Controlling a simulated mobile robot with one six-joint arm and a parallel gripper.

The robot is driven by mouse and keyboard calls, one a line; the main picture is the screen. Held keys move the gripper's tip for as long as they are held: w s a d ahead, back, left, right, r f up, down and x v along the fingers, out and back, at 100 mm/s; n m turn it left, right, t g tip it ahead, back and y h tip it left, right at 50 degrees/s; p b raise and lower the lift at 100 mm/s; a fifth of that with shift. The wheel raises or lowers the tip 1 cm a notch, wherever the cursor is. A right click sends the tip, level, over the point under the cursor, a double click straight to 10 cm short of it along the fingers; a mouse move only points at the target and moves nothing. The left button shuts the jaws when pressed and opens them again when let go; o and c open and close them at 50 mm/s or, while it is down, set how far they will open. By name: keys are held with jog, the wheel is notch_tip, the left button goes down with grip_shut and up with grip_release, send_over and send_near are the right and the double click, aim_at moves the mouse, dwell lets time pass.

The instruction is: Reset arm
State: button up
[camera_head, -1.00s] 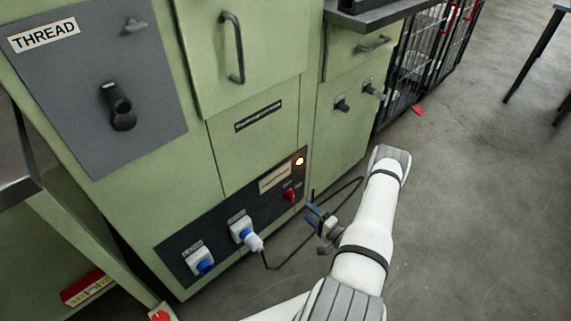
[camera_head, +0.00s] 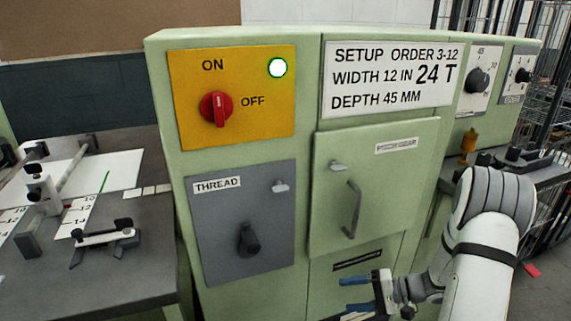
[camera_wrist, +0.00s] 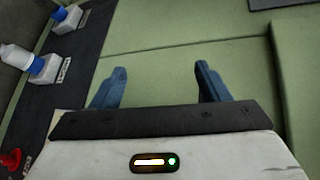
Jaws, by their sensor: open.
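My gripper (camera_head: 352,295) is in front of the green cabinet's lower front in the head view, just below a dark label strip (camera_head: 358,261). Its two blue fingers are spread and nothing is between them. In the wrist view my gripper (camera_wrist: 161,70) is also open and empty, with plain green cabinet panel (camera_wrist: 160,45) beyond the fingers. My white arm comes up from the lower right and bends at a grey joint.
The green cabinet carries a yellow ON/OFF panel (camera_head: 232,95) with a red knob and lit green lamp, a grey THREAD panel (camera_head: 245,215) and a handled door (camera_head: 385,185). A worktable (camera_head: 130,275) stands left. Plugs (camera_wrist: 42,68) show at left in the wrist view.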

jog(key=s+a+r+n+h+p, duration=0.1)
jog(key=s+r+h+p, duration=0.3)
jog(key=r, duration=0.8)
jog(key=s+a+r+n+h+p, duration=0.1)
jog(key=s+r+h+p, duration=0.4)
jog(key=r, duration=0.7)
jog(key=s+a+r+n+h+p, duration=0.1)
jog(key=s+r+h+p, duration=0.4)
jog(key=r, duration=0.7)
jog(key=shift+s+r+n+p, duration=0.3)
jog(key=shift+s+n+p, duration=0.6)
jog(key=shift+s, duration=1.4)
jog(key=shift+m, duration=0.3)
